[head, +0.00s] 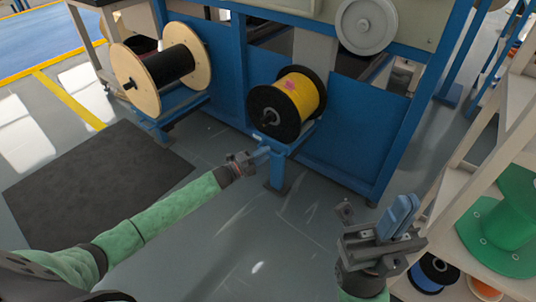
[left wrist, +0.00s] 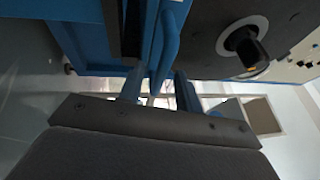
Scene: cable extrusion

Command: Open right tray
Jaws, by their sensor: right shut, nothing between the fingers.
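The right tray (head: 300,138) is a blue shelf at the front of the blue machine, carrying a yellow spool (head: 300,93) with black flanges. My left gripper (head: 262,154) is at the tray's front left corner. In the left wrist view its fingers (left wrist: 160,92) stand apart, with a blue bar (left wrist: 169,42) between them and visible gaps beside it. Whether either finger touches the bar is unclear. My right gripper (head: 402,212) is shut and empty, raised in front of the machine at right, away from the tray.
A left tray (head: 183,103) carries a black-wound spool (head: 168,67) with pale wooden flanges. A pale shelf rack (head: 480,130) with a green spool (head: 508,215) stands close to my right gripper. A dark mat (head: 90,185) lies at left. The floor before the right tray is clear.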

